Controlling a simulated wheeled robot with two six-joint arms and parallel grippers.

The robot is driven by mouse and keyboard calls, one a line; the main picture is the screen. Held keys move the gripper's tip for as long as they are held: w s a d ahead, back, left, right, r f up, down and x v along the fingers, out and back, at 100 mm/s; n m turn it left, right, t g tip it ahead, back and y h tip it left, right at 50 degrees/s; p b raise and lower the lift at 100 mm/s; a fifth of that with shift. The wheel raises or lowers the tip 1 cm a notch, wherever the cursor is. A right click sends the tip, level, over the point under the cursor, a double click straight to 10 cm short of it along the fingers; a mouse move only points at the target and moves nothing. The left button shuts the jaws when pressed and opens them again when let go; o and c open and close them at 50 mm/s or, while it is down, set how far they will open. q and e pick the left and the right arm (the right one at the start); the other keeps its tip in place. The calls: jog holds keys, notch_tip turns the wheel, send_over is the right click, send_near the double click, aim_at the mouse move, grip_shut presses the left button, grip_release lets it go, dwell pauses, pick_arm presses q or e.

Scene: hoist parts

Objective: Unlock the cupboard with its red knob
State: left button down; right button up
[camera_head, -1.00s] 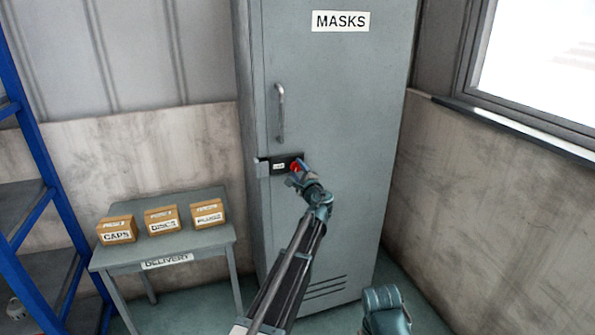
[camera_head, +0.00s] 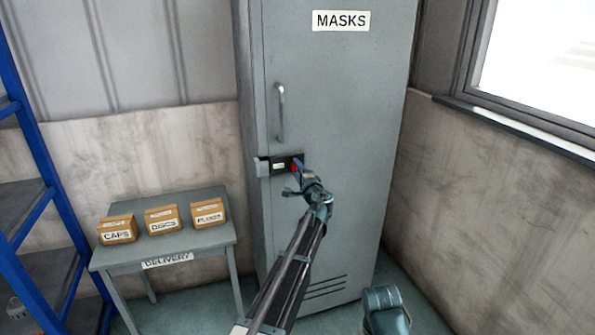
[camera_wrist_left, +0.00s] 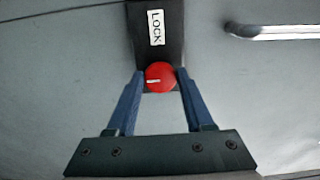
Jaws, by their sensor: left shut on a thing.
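The grey cupboard (camera_head: 335,110) labelled MASKS stands upright with its door shut. A dark lock plate (camera_head: 281,165) with a LOCK label sits below the door handle. The red knob (camera_head: 295,166) is at the plate's right end and partly hidden by my gripper. My left gripper (camera_head: 299,170) is at the knob. In the left wrist view its two blue fingers are shut on the red knob (camera_wrist_left: 160,77), one on each side. The knob's white mark lies roughly level there and points left.
The vertical door handle (camera_head: 281,112) is above the lock. A delivery table (camera_head: 190,247) with boxes of caps (camera_head: 116,230), discs (camera_head: 162,220) and plugs (camera_head: 208,214) stands to the left. A blue rack (camera_head: 40,190) is at the far left. A wall and window are to the right.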

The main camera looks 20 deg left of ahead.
pick_arm(q)
jog(key=shift+c, duration=1.6)
grip_release()
jog(key=v, duration=1.3)
jog(key=shift+s+d, duration=0.25)
jog(key=shift+s, duration=0.1)
